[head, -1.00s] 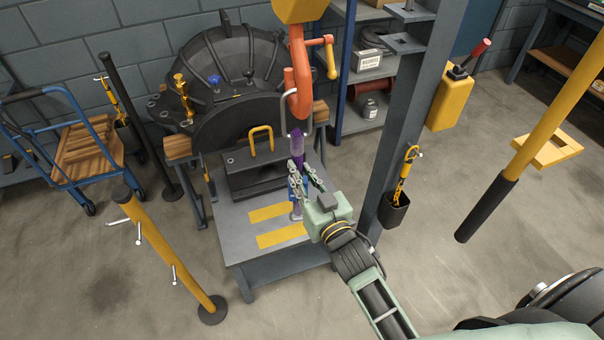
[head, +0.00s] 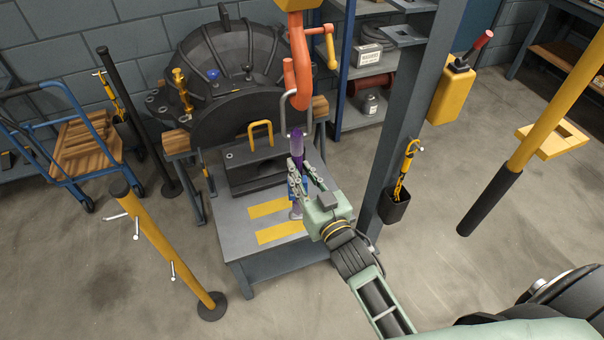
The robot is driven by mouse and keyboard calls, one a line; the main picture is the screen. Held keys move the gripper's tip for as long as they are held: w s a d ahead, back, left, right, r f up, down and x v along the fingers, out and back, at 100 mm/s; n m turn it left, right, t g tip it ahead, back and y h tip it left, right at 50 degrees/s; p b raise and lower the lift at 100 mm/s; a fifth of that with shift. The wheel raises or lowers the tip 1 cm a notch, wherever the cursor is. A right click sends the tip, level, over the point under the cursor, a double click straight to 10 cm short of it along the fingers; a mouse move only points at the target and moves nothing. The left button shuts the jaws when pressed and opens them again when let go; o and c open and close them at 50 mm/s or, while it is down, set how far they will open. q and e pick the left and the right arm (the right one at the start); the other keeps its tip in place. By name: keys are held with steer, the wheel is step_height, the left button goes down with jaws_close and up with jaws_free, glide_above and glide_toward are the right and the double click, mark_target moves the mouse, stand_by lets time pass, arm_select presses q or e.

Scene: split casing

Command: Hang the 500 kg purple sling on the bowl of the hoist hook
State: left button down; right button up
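The orange hoist hook (head: 304,88) hangs from a yellow block at the top centre. The sling's lower end shows below the fingers. I see no sling in the bowl. My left gripper is out of view.
A grey bench (head: 235,238) with yellow stripes lies below, with a dark casing (head: 225,75) behind. A grey column (head: 402,120) stands right of my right gripper. A yellow post (head: 165,250) with pegs stands at left. Floor between is clear.

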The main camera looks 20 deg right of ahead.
steer(key=o, duration=0.4)
steer(key=shift+s+f, duration=0.1)
steer(key=shift+f, duration=0.1)
steer(key=s+d, duration=0.1)
steer(key=s, duration=1.1)
steer(key=s+f+g, duration=0.3)
steer(key=f, duration=0.8)
steer(key=s+f+g+b, duration=0.1)
steer(key=s+f+g, duration=0.15)
steer(key=f, duration=0.95)
steer(key=s+f+g, duration=0.3)
steer(key=f, duration=0.8)
steer(key=s+d+f+g, duration=0.1)
steer(key=s+f+g, duration=0.1)
steer(key=s+f, duration=0.4)
steer(key=s+d+f+g+h+b, duration=0.1)
steer(key=s+d+f+g, duration=0.1)
steer(key=s+f, duration=0.5)
steer(key=s+d+f+n+g, duration=0.1)
steer(key=s+f+g, duration=0.3)
steer(key=s, duration=0.9)
steer(key=shift+d+f+g+h, duration=0.2)
steer(key=shift+d+f, duration=0.1)
steer(key=shift+f, duration=0.5)
steer(key=shift+d+f+g+h, duration=0.1)
steer(key=shift+d+f+h, duration=0.15)
steer(key=shift+f, duration=0.55)
